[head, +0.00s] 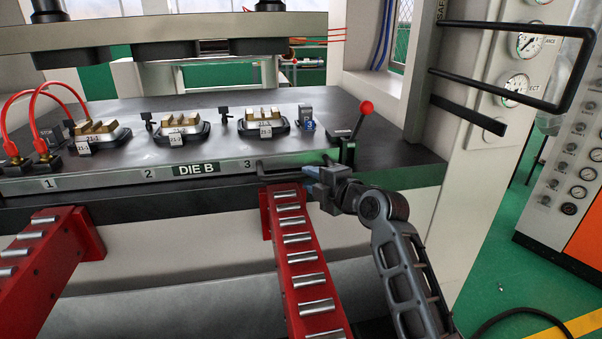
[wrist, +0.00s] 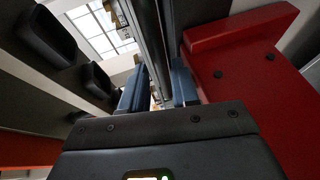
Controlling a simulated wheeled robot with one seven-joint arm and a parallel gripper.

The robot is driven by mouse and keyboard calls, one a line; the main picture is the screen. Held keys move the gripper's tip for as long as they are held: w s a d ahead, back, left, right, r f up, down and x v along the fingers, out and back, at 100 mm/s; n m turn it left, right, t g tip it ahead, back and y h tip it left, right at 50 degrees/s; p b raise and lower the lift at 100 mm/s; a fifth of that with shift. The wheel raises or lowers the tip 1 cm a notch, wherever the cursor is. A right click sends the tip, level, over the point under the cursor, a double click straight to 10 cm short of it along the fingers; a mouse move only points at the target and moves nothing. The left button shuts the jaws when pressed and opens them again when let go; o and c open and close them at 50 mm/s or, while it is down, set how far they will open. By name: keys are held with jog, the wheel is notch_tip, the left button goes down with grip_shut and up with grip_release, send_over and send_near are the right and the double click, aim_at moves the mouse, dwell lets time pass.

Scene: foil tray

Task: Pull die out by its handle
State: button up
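The die (head: 110,178) is a wide dark plate with a metal front edge marked 1, 2, 3 and DIE B. It lies on the press bed under the upper press plate. Its handle (head: 285,174) is a thin dark bar at the front edge, right of the number 3. My gripper (head: 314,172) is at the right end of this handle. In the wrist view, the two blue fingers (wrist: 158,92) stand apart, with a gap between them. A long dark bar runs up beyond that gap; I cannot tell whether it lies between the fingertips.
A red roller rail (head: 283,217) runs from the bed toward me, just left of my arm; another rail (head: 40,254) is at the left. A red-knobbed lever (head: 360,122) stands behind my gripper. A black frame bar (head: 500,97) juts out at the upper right.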

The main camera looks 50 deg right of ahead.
aim_at(305, 176)
jog(key=shift+x, duration=2)
jog(key=shift+c, duration=0.2)
jog(key=shift+f, duration=0.1)
grip_shut()
